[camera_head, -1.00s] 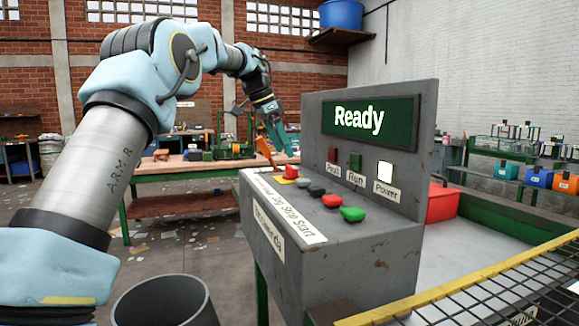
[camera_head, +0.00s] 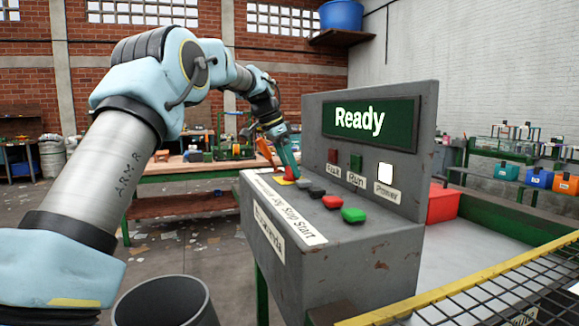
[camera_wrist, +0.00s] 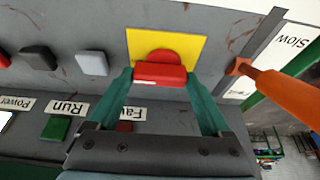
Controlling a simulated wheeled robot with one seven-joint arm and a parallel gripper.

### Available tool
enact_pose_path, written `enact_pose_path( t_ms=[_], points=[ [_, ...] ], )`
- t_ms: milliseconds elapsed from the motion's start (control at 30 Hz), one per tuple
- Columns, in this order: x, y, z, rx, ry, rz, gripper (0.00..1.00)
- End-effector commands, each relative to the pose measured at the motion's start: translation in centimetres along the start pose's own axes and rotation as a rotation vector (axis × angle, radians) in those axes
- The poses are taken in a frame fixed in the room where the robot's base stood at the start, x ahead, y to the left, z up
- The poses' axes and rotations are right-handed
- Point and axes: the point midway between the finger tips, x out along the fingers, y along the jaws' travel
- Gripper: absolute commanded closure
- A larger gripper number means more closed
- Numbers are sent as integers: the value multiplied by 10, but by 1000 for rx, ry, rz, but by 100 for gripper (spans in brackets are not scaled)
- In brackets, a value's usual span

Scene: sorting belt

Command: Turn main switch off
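A red rotary knob with a raised bar sits on a yellow plate (camera_wrist: 198,52) on the grey control console (camera_head: 400,248); the plate carries no readable label. In the wrist view the red knob (camera_wrist: 160,74) lies between the green fingers of my gripper (camera_wrist: 161,74), one at each end of the bar. The fingers are spread, with little or no gap to the bar; contact cannot be told. In the head view my gripper (camera_head: 289,162) reaches down over the console's far left end and partly hides the knob. The screen (camera_head: 370,120) reads "Ready" and the Power lamp (camera_head: 385,173) is lit.
An orange lever (camera_wrist: 285,98) by the "Slow" label stands close to the right finger in the wrist view. A yellow-edged mesh guard (camera_head: 490,285) is at front right.

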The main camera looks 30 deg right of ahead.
Motion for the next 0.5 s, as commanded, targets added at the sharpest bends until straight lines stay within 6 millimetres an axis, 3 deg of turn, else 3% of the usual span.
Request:
enact_pose_path(
  t_ms=[67, 400, 500],
  points=[
    [0, 0, 0, 0, 0, 1, 36],
    [0, 0, 0, 0, 0, 1, 73],
    [0, 0, 0, -3, 0, 0, 73]
  ],
)
